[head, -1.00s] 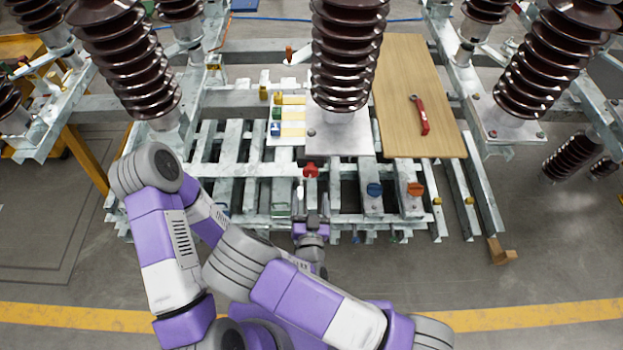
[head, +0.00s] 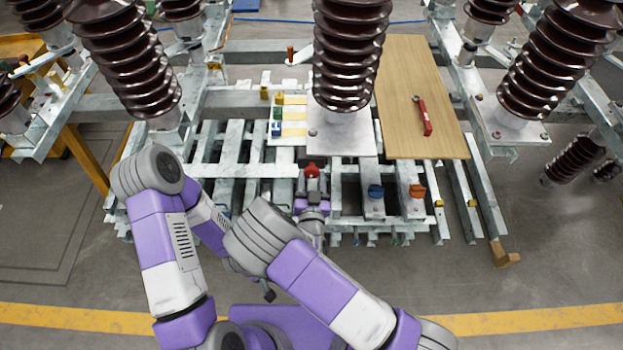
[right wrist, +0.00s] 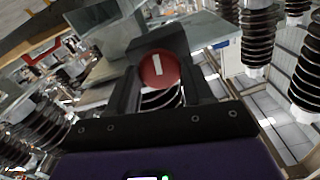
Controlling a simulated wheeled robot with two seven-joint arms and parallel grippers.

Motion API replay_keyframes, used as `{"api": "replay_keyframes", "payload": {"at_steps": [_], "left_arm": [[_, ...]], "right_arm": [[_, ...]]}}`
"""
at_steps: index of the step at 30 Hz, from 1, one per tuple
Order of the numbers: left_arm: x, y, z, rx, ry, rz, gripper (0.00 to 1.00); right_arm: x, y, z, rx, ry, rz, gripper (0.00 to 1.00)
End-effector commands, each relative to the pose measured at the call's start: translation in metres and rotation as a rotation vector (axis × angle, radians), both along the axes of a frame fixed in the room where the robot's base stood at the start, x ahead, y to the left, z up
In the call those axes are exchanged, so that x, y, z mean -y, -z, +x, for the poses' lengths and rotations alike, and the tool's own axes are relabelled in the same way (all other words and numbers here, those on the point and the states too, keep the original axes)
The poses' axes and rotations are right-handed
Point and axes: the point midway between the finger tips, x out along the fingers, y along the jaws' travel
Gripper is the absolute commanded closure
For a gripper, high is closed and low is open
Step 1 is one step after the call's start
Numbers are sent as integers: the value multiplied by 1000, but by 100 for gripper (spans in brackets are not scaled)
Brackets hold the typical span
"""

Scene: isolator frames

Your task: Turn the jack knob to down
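A round red knob (head: 311,171) sits at the front middle of the steel frame, below the central insulator. My right gripper (head: 312,190) is right in front of it. In the right wrist view the red knob (right wrist: 158,69) shows a white bar, near upright and slightly tilted. The two dark fingers stand on either side of it, apart; I cannot tell whether they touch it. A blue knob (head: 375,192) and an orange knob (head: 416,191) stand to the right. My left gripper is mostly hidden behind my right forearm; a dark tip (head: 268,292) shows below it.
Brown ribbed insulators (head: 347,60) rise from the frame around the knobs. A wooden board (head: 415,75) with a red-handled tool (head: 424,117) lies at the right. Steel bars (head: 245,170) fill the frame's front. Open floor lies in front.

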Motion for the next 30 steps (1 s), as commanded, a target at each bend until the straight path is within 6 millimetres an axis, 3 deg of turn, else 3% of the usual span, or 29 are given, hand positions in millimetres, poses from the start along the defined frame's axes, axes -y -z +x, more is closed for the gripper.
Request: {"api": "replay_keyframes", "payload": {"at_steps": [1,6,17,30], "left_arm": [[0,0,0,0,0,0,57],[0,0,0,0,0,0,57],[0,-9,0,0,0,0,57],[0,-41,0,0,0,0,57]], "right_arm": [[0,0,0,0,0,0,57],[0,0,0,0,0,0,80],[0,-1,-1,-2,0,70,80],[0,-1,-1,-6,-2,429,80]]}}
